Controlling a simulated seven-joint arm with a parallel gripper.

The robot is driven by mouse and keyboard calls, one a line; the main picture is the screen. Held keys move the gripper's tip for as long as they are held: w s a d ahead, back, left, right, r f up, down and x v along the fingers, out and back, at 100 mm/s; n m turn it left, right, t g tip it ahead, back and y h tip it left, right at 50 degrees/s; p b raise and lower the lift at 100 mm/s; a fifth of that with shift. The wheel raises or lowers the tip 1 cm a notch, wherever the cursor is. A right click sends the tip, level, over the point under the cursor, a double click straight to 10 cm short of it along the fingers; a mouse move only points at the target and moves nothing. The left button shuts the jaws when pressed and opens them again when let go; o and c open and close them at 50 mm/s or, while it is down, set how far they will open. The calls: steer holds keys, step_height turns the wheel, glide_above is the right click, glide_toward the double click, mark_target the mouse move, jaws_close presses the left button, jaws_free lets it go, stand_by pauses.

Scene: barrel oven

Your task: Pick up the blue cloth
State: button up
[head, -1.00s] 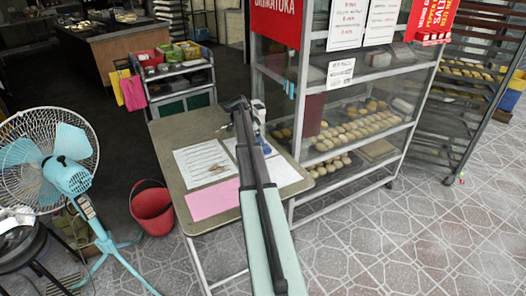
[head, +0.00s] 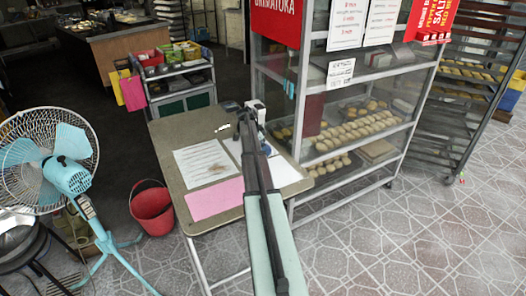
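I cannot make out a blue cloth lying on the folding table (head: 168,140). Small light-blue pieces (head: 290,84) hang at the left front post of the glass display rack; I cannot tell whether they are cloth. My gripper (head: 232,106) is at the far end of my arm, over the table's back edge. It is small and dark, and I cannot tell whether its fingers are open or shut. My arm hides part of the table top. A small white object (head: 257,110) stands close to the right of my gripper.
On the table lie a pink sheet (head: 214,200), a printed white sheet (head: 203,162) and another white sheet (head: 284,172). The display rack (head: 345,148) stands close on the right. A red bucket (head: 153,210) and a fan (head: 60,165) stand left. Tiled floor is clear at front right.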

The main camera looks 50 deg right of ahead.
steer(key=c, duration=0.9)
steer(key=shift+r, duration=0.15)
steer(key=shift+c, duration=0.2)
step_height(320, 180, up, 28)
steer(key=shift+f, duration=0.1)
steer(key=shift+c, duration=0.7)
